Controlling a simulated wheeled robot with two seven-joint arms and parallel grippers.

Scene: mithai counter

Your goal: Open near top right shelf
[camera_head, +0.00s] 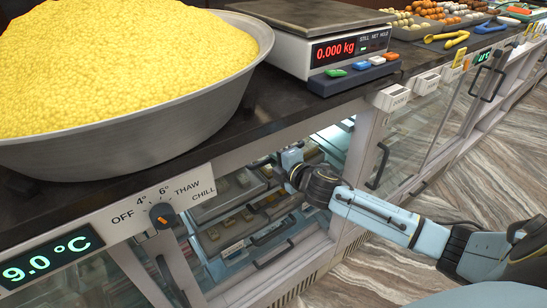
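Below the counter is a glass-fronted case. Its lit opening shows stacked shelves (222,238) carrying trays of small items, with dark bar handles (268,237) on their front edges. My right arm comes in from the right, and its gripper end (289,160) is at the upper part of this opening, by the upper right shelf area. The fingers are small and partly hidden by the wrist and case, so I cannot tell whether they are open or touching a handle. My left gripper is out of view.
A large metal bowl (215,105) of yellow grains and a scale (322,45) reading 0.000 kg stand on the dark counter. A temperature knob (162,215) and a 9.0 °C display (48,262) are on the front. Another glass door with a handle (378,166) is to the right.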

